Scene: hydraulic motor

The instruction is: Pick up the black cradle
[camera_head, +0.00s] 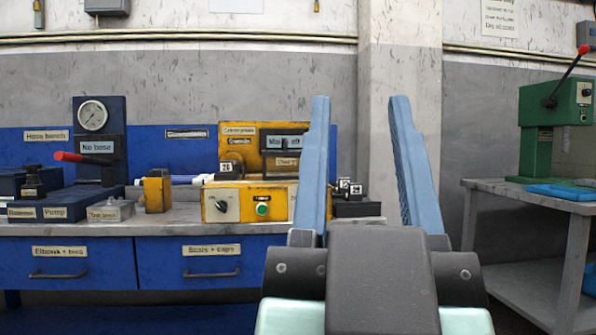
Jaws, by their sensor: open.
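My gripper (360,100) is in the foreground, open and empty, its two blue fingers pointing up and apart. Behind the left finger, at the right end of the blue workbench (160,228), a low black block (356,209) sits on the top, partly hidden by that finger. It may be the black cradle, but I cannot tell for sure. Small black-and-white labelled pieces (350,188) show at or just behind it. My gripper is apart from it, nearer the camera.
A yellow machine (232,203) with a green button stands left of the block. A yellow block (157,191), a gauge stand (93,117) and a pump unit (62,207) are further left. A grey table (545,195) with a green press (540,130) stands at right. A pillar rises behind my gripper.

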